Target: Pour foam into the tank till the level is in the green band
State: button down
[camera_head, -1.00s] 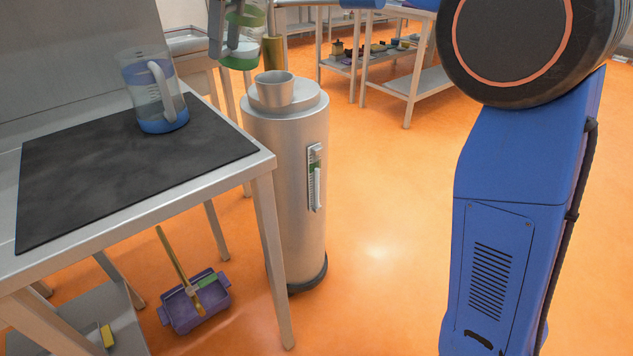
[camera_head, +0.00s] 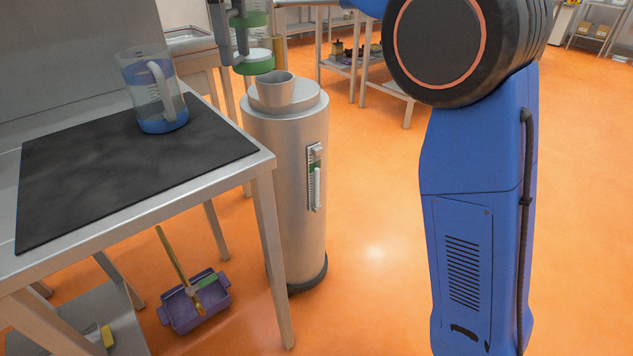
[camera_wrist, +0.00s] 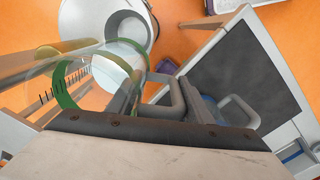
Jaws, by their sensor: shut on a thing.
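My gripper (camera_head: 222,32) is shut on the grey handle of a clear jug with green rings (camera_head: 257,62). The jug is just above the steel tank (camera_head: 285,150) and its funnel cup (camera_head: 274,92). In the wrist view the jug (camera_wrist: 95,75) lies across the picture with dark scale marks, the grey handle between my fingers (camera_wrist: 160,98) and the tank top (camera_wrist: 122,30) beyond. I cannot tell how much foam it holds, or whether any is flowing. The tank's gauge (camera_head: 316,185) shows a white column with its top around the small green band; the exact level is too small to read.
A second clear jug with blue liquid (camera_head: 158,122) stands on the dark mat (camera_head: 90,170) of the steel table left of the tank. A purple bin (camera_head: 195,305) with a yellow-handled tool is on the floor below.

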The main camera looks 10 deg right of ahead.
aim_at(232, 30)
jog(key=shift+r, duration=1.5)
jog(key=shift+s, duration=0.1)
